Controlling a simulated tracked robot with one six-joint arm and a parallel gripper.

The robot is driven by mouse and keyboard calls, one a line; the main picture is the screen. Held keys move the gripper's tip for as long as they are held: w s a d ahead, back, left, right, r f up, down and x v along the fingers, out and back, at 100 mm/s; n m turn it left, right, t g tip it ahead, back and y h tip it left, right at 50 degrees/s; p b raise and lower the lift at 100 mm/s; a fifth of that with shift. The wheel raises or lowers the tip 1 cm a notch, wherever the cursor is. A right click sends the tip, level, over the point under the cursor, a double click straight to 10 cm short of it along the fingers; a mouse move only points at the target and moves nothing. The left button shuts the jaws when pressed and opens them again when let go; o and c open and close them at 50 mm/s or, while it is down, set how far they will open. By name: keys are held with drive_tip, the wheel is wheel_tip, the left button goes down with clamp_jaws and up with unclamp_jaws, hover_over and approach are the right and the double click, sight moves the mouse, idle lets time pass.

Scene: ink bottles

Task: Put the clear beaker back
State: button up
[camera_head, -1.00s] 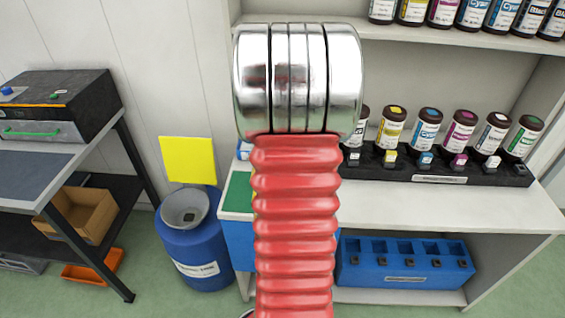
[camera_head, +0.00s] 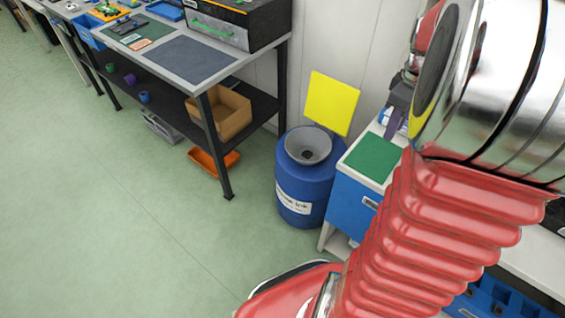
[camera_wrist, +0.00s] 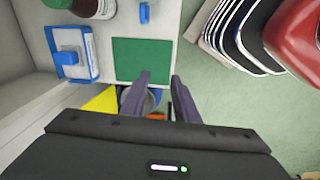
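I cannot make out a clear beaker in either view. My gripper shows in the wrist view (camera_wrist: 160,80) with its two dark fingers apart and nothing visible between them but the background below. In the head view my gripper (camera_head: 394,122) is partly hidden behind my arm, above the counter near the green mat (camera_head: 372,158). The mat also lies just beyond the fingertips in the wrist view (camera_wrist: 141,60).
A blue drum (camera_head: 295,190) with a grey funnel (camera_head: 308,146) stands beside the counter, before a yellow panel (camera_head: 331,102). A workbench (camera_head: 150,45) with a cardboard box (camera_head: 221,112) below is left. In the wrist view, a blue-and-white item (camera_wrist: 72,52) stands beside the mat. Open floor lies left.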

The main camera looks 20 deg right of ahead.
drive_tip(key=s+a+r+m+t, duration=0.1)
drive_tip(key=a+r, duration=0.1)
drive_tip(key=a, duration=0.9)
drive_tip(key=s+a+r+m+t, duration=0.2)
drive_tip(key=a, duration=0.9)
drive_tip(key=s+a+r+m+t, duration=0.1)
drive_tip(key=a+r, duration=0.1)
drive_tip(key=a, duration=0.9)
drive_tip(key=shift+s+a+r+t+y, duration=0.2)
drive_tip(key=shift+s+a+t+y, duration=0.1)
drive_tip(key=shift+a+t, duration=0.1)
drive_tip(key=shift+d, duration=0.1)
